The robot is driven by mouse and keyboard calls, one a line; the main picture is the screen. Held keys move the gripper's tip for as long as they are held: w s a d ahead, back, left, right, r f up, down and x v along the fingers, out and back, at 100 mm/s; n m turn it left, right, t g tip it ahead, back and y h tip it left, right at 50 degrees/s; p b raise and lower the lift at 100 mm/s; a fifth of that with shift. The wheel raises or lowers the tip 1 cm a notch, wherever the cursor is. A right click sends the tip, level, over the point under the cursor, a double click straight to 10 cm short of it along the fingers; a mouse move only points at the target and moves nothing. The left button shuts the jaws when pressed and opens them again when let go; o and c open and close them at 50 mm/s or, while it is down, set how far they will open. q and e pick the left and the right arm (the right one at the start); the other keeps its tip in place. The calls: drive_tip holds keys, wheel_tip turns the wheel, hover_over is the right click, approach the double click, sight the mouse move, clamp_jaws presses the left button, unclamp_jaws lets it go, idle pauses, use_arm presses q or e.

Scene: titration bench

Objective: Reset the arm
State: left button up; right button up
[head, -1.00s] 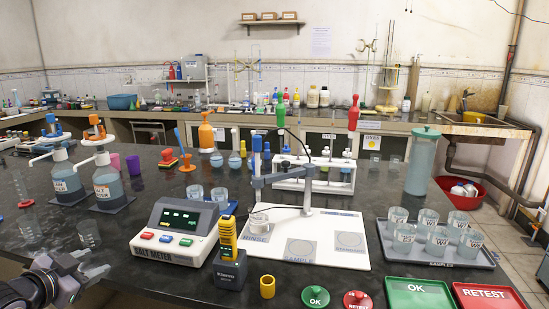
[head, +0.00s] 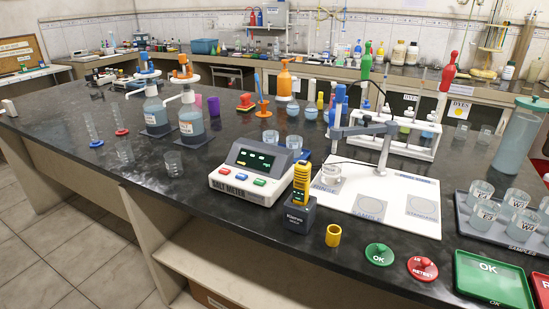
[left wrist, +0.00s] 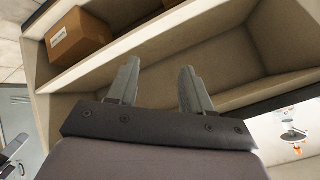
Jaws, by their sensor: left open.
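My left gripper (left wrist: 158,88) shows in the left wrist view. Its two grey fingers are apart with nothing between them. Beyond the fingers are beige shelf compartments (left wrist: 225,65), and a cardboard box (left wrist: 78,37) lies in one at the upper left. In the head view neither of my grippers shows. The bench there holds the salt meter (head: 250,175), the yellow handheld meter in its dark stand (head: 300,198), and the white board (head: 385,205) with its probe arm (head: 365,130).
A dark bench top (head: 130,185) has bare room at its front left. Two bottles with pump tops (head: 191,125) stand behind. A yellow ring (head: 333,235), a green OK knob (head: 379,254) and a red knob (head: 422,268) sit near the front edge. The sample tray (head: 480,228) is at right.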

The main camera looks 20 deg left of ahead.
use_arm(q)
drive_tip(key=d+n+t+p, duration=0.1)
drive_tip(key=d+n, duration=0.6)
drive_tip(key=d, duration=0.7)
drive_tip(key=shift+s+h, duration=0.3)
drive_tip(key=shift+s, duration=0.1)
